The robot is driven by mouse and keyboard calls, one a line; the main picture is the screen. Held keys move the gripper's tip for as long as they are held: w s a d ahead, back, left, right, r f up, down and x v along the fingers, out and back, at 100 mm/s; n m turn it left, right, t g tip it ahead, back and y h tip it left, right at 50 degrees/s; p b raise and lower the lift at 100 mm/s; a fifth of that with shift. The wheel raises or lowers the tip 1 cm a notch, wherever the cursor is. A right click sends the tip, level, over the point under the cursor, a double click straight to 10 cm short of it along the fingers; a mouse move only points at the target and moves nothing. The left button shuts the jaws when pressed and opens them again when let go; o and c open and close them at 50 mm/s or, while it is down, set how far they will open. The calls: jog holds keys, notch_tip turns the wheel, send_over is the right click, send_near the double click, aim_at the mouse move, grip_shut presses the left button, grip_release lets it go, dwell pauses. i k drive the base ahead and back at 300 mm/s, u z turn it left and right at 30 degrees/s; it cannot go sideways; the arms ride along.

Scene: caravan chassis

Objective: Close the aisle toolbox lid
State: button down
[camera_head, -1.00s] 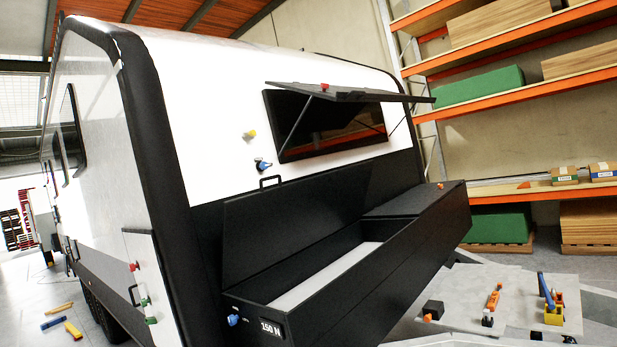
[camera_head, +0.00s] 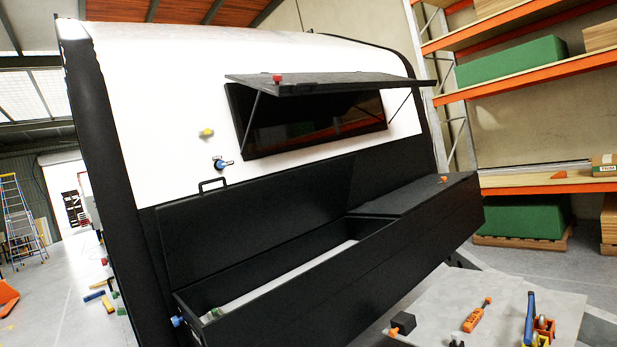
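The black toolbox (camera_head: 350,275) runs across the front of the white caravan. Its left lid (camera_head: 255,215) stands open, raised against the caravan's front wall, with a black loop handle (camera_head: 212,184) on its upper edge at the left. The left compartment is open and shows a pale grey floor (camera_head: 285,280). A second lid (camera_head: 400,203) at the right end lies flat and shut, with a small orange knob on it. A blue knob (camera_head: 178,321) sits at the box's left end. My gripper is not in view.
A propped-open window hatch (camera_head: 325,83) juts out above the toolbox. A grey work surface (camera_head: 500,300) with tools stands at the lower right. Orange shelving (camera_head: 540,185) rises on the right. A stepladder (camera_head: 22,220) and open floor lie left.

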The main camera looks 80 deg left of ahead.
aim_at(203, 235)
jog(key=i, duration=0.2)
jog(key=u, duration=3)
jog(key=i, duration=1.15)
jog(key=z, duration=1.35)
jog(key=i, duration=1.7)
jog(key=u, duration=0.05)
